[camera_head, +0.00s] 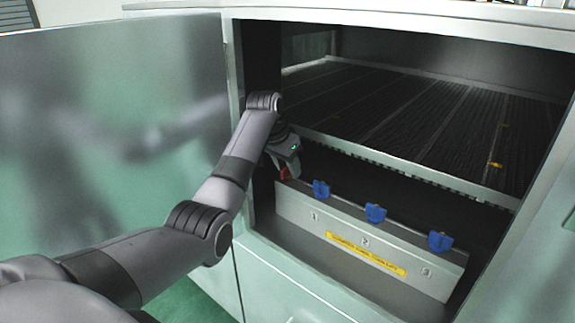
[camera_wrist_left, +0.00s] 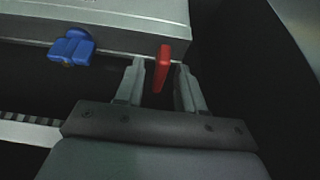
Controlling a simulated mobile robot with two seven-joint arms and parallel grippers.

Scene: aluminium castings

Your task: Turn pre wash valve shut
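A red valve handle (camera_wrist_left: 163,68) stands at the end of the grey valve panel (camera_head: 350,238). In the left wrist view it lies between the two fingers of my left gripper (camera_wrist_left: 162,85), with a gap on each side, so the gripper is open around it. In the head view the red handle (camera_head: 285,173) shows only partly beneath my left gripper, whose fingertips are hard to make out there. Three blue valve handles sit along the panel's top: the first (camera_head: 321,189), the second (camera_head: 375,213) and the third (camera_head: 440,241). My right gripper is in neither view.
The panel stands inside an open cabinet, below a dark slatted rack (camera_head: 420,110) with a metal front edge. A large open door (camera_head: 110,130) is at the left. A yellow label (camera_head: 365,254) is on the panel front. The cabinet's left post (camera_head: 234,70) is close to my left arm.

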